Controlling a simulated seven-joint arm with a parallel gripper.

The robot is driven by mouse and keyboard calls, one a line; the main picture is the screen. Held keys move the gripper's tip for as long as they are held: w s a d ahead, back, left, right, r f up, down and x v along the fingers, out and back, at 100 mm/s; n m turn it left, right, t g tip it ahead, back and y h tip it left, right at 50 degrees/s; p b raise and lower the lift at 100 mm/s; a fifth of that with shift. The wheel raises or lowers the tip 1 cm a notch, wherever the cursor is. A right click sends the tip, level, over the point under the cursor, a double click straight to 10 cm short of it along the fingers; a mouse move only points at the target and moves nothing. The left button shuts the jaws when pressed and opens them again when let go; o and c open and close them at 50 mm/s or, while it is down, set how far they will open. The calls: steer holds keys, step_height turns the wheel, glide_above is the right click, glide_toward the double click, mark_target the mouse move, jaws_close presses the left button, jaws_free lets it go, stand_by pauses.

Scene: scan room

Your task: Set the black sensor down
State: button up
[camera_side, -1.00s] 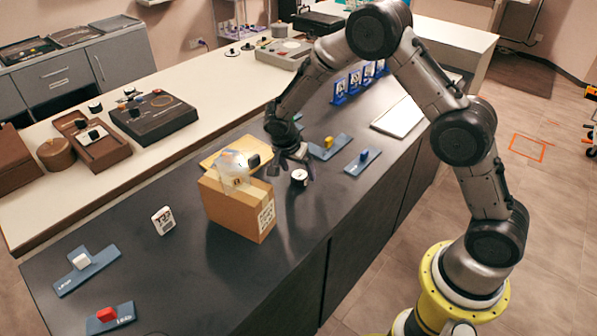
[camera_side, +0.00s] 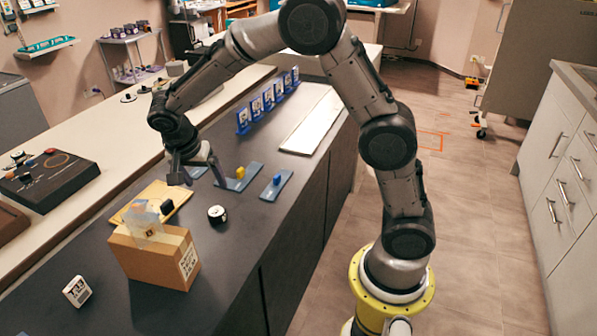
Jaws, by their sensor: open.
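A small black block (camera_side: 167,207), which looks like the black sensor, rests on the yellow pad (camera_side: 181,193) behind the cardboard box. A clear bag partly overlaps the pad in this view. My gripper (camera_side: 203,180) is above the dark counter, up and to the right of the black block. Its fingers are spread and I see nothing between them. The gripper and the block are apart.
The cardboard box (camera_side: 157,262) carries the clear bag (camera_side: 141,226). A round black-and-white piece (camera_side: 217,214) stands right of the pad. Blue plates with a yellow block (camera_side: 240,172) and a blue block (camera_side: 277,180) lie nearby.

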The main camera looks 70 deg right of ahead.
steer(key=s+r+n+t+y, duration=0.2)
steer(key=s+r+n, duration=0.4)
steer(key=s+r, duration=0.5)
steer(key=s+a+n+t+y, duration=0.1)
steer(key=s+n, duration=0.7)
steer(key=s, duration=0.8)
steer(key=shift+s+n+t+y, duration=0.3)
steer(key=shift+t+y, duration=0.2)
steer(key=shift+t, duration=0.3)
